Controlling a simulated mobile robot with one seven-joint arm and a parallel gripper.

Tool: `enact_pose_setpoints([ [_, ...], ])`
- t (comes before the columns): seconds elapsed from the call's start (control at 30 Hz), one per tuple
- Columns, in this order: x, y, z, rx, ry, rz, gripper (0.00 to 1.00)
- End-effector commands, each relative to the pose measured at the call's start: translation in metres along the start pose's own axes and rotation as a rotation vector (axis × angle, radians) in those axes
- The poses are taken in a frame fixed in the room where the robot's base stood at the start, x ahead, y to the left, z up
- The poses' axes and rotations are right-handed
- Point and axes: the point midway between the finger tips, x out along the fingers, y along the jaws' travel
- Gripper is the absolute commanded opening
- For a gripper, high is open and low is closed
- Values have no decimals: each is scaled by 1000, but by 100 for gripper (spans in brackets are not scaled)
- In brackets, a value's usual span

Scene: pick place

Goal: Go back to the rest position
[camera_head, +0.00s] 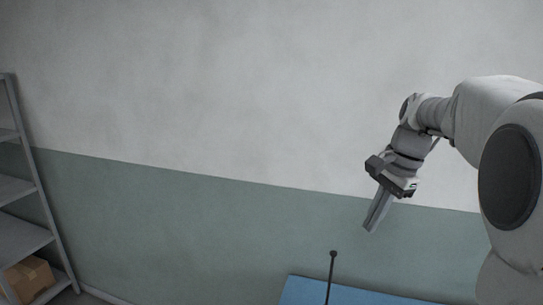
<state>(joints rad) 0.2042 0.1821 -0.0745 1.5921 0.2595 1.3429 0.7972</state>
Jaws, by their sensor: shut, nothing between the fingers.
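My gripper (371,229) hangs from my arm on the right side of the head view. It points down and slightly left, and its fingers are shut with nothing between them. It appears in the air above a blue surface (320,291) at the bottom edge. A thin dark rod with a round tip (332,268) stands upright in front of the blue surface, left of and below the fingertips. No object is seen touching the gripper.
A grey metal shelf rack (20,236) stands at the far left, with a cardboard box (28,278) on a low shelf. A wall (220,110), pale above and green below, fills the background. The space left of my gripper looks free.

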Motion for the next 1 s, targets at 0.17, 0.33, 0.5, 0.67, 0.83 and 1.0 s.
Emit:
enact_pose_setpoints([
  [0.17, -12, 30, 43, -226, 83, -31, 0],
  [0.33, -14, 63, 77, -446, 167, -48, 0],
  [0.5, -7, 98, 106, -671, 258, -56, 0],
  [0.67, 6, 133, 128, -883, 348, -52, 0],
  [0.83, 22, 160, 142, -1062, 428, -41, 0],
  [1.0, 31, 173, 147, -1152, 471, -32, 0],
])
